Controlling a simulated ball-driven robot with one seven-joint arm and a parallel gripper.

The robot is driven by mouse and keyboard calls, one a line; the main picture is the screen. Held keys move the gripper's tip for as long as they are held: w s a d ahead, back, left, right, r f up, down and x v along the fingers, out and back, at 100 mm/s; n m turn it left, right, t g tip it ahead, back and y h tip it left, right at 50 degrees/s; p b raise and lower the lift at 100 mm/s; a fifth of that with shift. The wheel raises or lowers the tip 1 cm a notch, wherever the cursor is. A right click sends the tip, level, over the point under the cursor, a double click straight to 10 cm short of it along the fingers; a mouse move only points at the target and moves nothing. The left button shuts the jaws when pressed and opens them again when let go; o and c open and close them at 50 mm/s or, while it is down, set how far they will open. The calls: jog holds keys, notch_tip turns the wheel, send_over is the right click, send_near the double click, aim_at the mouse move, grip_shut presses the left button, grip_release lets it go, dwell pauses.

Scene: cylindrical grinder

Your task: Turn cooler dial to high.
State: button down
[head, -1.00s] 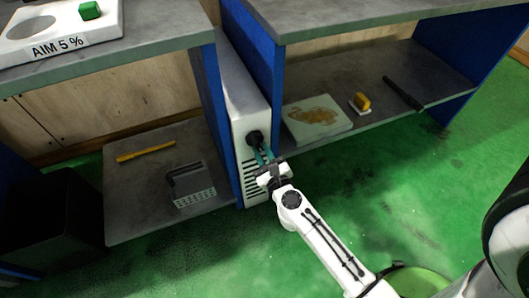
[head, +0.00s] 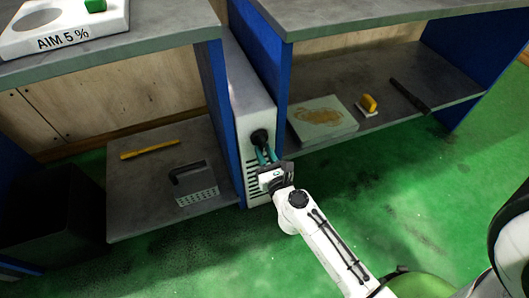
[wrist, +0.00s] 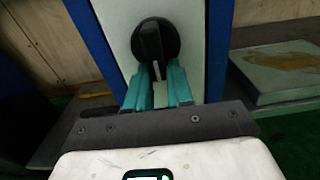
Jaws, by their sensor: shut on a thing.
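The cooler (head: 251,97) is a narrow white unit with dark vent slots, standing between blue panels. Its black round dial (head: 259,137) sits on the front face above the slots. In the wrist view the dial (wrist: 155,38) shows a raised bar with a pale mark near its lower end, pointing roughly down. My gripper (head: 265,152) is at the dial from below, its teal fingers shut on the lower part of the dial's bar. In the wrist view the gripper's fingertips (wrist: 157,72) lie either side of that bar. No dial scale is readable.
Left, a low shelf (head: 130,215) holds a yellow tool (head: 150,149) and a grey handled tool (head: 195,185). Right, another shelf holds a stained plate (head: 322,119), a yellow-topped brush (head: 368,104) and a black bar (head: 410,95). Green floor in front is open.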

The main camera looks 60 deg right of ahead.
jog(key=shift+f, duration=0.1)
jog(key=c, duration=1.1)
grip_release()
jog(key=b+v, duration=0.2)
jog(key=v, duration=0.8)
jog(key=shift+s+a, duration=0.3)
